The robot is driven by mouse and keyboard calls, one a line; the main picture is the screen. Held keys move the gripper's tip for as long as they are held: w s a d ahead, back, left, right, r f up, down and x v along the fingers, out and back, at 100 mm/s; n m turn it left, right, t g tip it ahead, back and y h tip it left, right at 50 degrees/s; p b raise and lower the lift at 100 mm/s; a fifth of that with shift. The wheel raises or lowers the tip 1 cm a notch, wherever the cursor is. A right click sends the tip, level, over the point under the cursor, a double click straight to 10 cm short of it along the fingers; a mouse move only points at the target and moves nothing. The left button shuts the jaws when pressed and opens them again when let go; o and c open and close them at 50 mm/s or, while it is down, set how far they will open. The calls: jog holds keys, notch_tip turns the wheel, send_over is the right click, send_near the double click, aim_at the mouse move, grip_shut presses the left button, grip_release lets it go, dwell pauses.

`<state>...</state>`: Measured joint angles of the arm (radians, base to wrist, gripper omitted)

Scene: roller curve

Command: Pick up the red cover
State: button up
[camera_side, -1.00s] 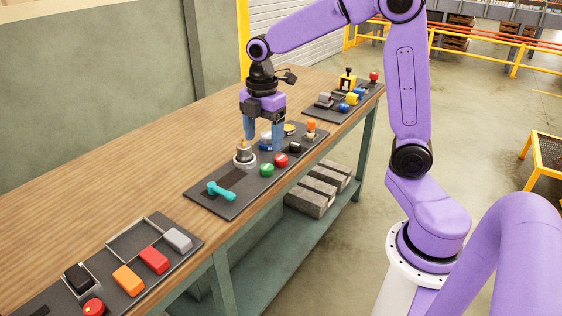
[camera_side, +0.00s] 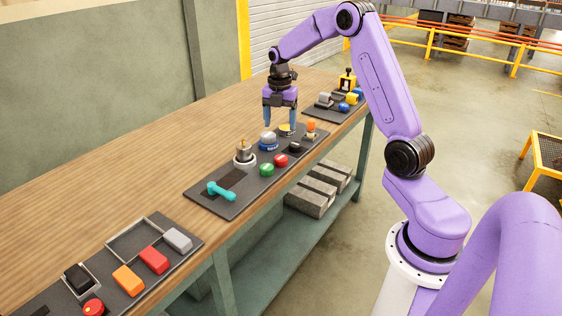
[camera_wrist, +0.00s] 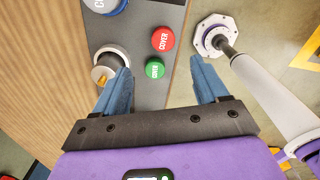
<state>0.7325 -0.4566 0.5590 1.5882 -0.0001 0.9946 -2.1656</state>
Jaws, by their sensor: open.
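The red cover (camera_side: 280,160) is a round cap lying on the middle dark panel (camera_side: 228,207), beside the green cover (camera_side: 266,170). Nothing touches the red cover.
A metal post on a round base (camera_side: 244,153) stands on the panel near a teal handle (camera_side: 221,191). A black cap (camera_side: 295,147) and an orange-topped piece (camera_side: 311,127) lie at the right edge. Another panel holds red, orange and grey blocks (camera_side: 154,260). The wooden tabletop (camera_side: 140,170) behind is clear.

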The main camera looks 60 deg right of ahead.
send_over(281, 157)
jog(key=f, duration=0.7)
jog(key=shift+w, duration=0.25)
jog(key=shift+s+f, duration=0.15)
jog(key=shift+f, duration=1.15)
jog(key=shift+s+f, duration=0.15)
jog(key=shift+f, duration=1.15)
jog(key=c, duration=1.1)
